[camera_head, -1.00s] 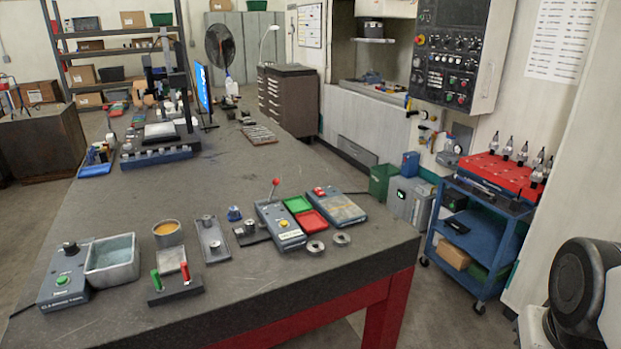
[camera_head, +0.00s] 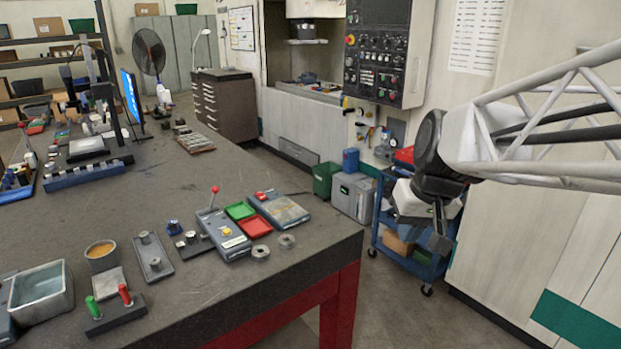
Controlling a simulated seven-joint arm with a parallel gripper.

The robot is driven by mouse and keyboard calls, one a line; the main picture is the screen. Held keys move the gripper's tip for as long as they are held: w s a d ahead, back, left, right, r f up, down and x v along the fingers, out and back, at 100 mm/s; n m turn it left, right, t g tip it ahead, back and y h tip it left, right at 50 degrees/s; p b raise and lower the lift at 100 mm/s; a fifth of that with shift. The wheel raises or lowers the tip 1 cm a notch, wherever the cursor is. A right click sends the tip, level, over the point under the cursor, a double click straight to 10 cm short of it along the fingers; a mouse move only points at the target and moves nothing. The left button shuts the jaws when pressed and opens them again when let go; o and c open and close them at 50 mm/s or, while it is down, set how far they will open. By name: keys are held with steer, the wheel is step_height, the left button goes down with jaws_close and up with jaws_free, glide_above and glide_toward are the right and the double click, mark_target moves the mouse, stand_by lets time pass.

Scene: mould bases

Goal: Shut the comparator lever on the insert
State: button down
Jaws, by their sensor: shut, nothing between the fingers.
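A grey-blue box (camera_head: 224,235) near the table's right end carries an upright lever with a red ball knob (camera_head: 215,189); it looks like the comparator. It has a yellow button and a pale label. Whether an insert sits under the lever is too small to tell. My gripper (camera_head: 439,240) is at the right, off the table and in front of the blue cart, pointing down. It is shut and empty, well apart from the lever.
Green (camera_head: 240,211) and red (camera_head: 255,228) trays and a flat grey-blue unit (camera_head: 278,209) stand right of the box. Two metal rings (camera_head: 261,252) lie in front. A fixture with green and red handles (camera_head: 115,312) stands front left. The blue cart (camera_head: 411,262) is beyond the table edge.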

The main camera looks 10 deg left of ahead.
steer(key=w+a+r+n+y, duration=0.2)
steer(key=w+a, duration=0.7)
steer(key=w, duration=0.4)
steer(key=w+a+f+n+g+y, duration=0.1)
steer(key=w+a+f, duration=0.3)
steer(key=w+a, duration=0.8)
steer(key=w+a+f+n+g+y, duration=0.1)
steer(key=w+a+f+n+y, duration=0.1)
steer(key=w+a, duration=1)
steer(key=shift+w+a+f+n+y, duration=0.3)
steer(key=shift+a+f+n, duration=0.65)
steer(key=shift+a, duration=2.4)
steer(key=shift+f+m, duration=0.25)
steer(key=shift+f, duration=0.05)
steer(key=s+a+f, duration=0.2)
steer(key=a+f, duration=0.5)
steer(key=a, duration=0.2)
steer(key=shift+a, duration=0.25)
